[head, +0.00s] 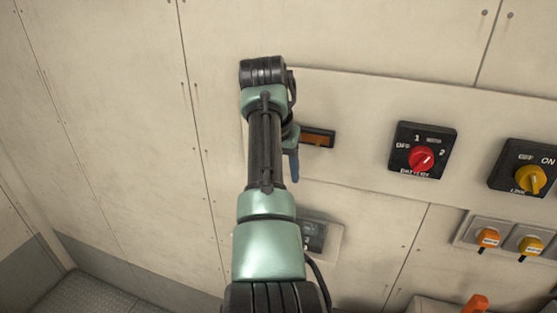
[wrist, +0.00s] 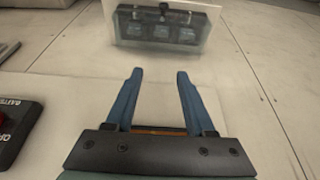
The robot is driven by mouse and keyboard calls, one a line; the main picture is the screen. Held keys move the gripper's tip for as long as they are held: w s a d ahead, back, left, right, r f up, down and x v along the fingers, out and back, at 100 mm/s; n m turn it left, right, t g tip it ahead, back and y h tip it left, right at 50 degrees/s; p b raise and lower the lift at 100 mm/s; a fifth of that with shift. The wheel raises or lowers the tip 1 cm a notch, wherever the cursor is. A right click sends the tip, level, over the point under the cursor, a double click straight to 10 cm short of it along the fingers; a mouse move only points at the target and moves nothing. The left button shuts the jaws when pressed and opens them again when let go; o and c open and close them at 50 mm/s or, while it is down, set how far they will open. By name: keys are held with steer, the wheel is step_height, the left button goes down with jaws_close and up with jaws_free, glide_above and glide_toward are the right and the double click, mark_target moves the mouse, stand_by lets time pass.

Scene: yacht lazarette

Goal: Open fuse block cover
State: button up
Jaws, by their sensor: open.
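My gripper (wrist: 160,74) is open, its two blue fingers apart with nothing between the tips. In the head view one blue finger (head: 293,166) shows beside my arm, close to the wall panel. A dark-framed block with an amber-brown front (head: 318,138) is on the panel just right of the finger; my arm hides its left end. In the wrist view its orange-brown strip (wrist: 160,130) shows between the finger bases, partly hidden by the gripper body. I cannot tell whether the fingers touch it.
A red rotary switch (head: 421,160) and a yellow one (head: 530,179) are to the right. A clear-fronted box (wrist: 165,30) with dark units inside is lower on the wall. The wall to the left is bare.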

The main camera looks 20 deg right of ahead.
steer(key=b+v, duration=0.1)
steer(key=v, duration=0.4)
steer(key=shift+s+r, duration=0.1)
steer(key=shift+r, duration=0.25)
